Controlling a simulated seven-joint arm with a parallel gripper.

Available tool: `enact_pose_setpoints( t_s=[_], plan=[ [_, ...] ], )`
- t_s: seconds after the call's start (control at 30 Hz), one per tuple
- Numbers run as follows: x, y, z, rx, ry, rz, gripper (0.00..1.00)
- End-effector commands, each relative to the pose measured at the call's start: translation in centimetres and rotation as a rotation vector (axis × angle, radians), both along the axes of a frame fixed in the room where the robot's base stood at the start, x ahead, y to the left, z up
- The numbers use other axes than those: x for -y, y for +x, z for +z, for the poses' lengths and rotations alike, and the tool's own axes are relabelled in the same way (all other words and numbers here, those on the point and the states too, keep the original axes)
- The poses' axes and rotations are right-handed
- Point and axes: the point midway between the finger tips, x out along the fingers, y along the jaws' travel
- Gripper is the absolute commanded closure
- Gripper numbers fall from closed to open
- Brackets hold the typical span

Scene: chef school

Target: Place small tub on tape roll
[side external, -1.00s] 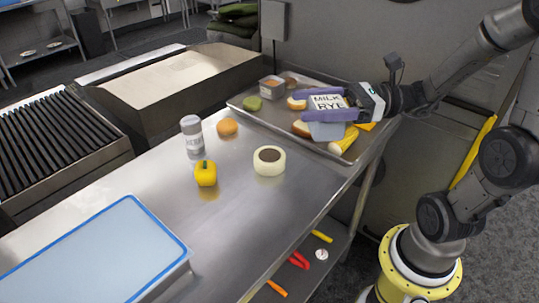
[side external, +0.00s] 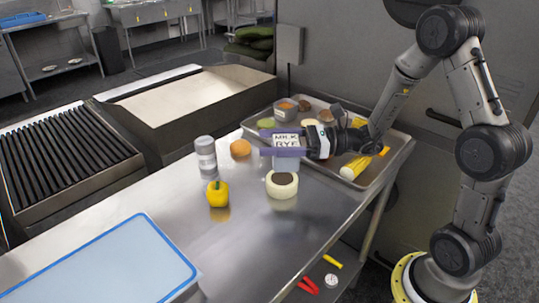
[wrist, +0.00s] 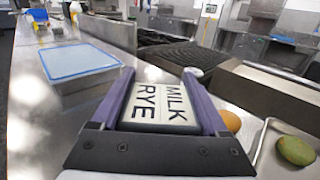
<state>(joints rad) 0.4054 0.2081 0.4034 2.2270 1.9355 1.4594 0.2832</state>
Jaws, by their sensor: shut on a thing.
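The small tub (side external: 286,143) has a pale lid lettered MILK RYE and a bluish translucent body. My gripper (side external: 263,142) is shut on it, one purple finger on each side. The tub looks level and is held up near the tape roll. In the wrist view the tub's lettered lid (wrist: 160,105) fills the space between the fingers (wrist: 158,76). The tape roll (side external: 282,191), cream with a dark centre, lies flat on the steel table, just below the tub in the side view. The gap between them is hard to judge. The wrist view does not show the roll.
A metal tray (side external: 398,150) behind holds several foods and a clear container (side external: 286,110). A grey-lidded shaker (side external: 206,154), a yellow pepper (side external: 218,194) and an orange bun (side external: 240,148) stand left of the roll. A blue-rimmed board (side external: 110,265) lies front left. The table's front middle is clear.

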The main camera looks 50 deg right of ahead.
Motion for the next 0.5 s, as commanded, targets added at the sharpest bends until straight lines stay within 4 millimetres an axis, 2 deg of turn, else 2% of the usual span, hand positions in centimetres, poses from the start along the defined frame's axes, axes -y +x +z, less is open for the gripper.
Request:
enact_pose_setpoints(
  t_s=[0.17,0.33,0.5],
  plan=[
    [-0.2,0.8,-1.1,-0.001,0.001,0.003,0.92],
    [-0.1,0.9,-3.4,-0.002,0.002,0.0,0.92],
    [-0.1,0.8,-4.0,0.001,0.0,0.0,0.92]
  ],
)
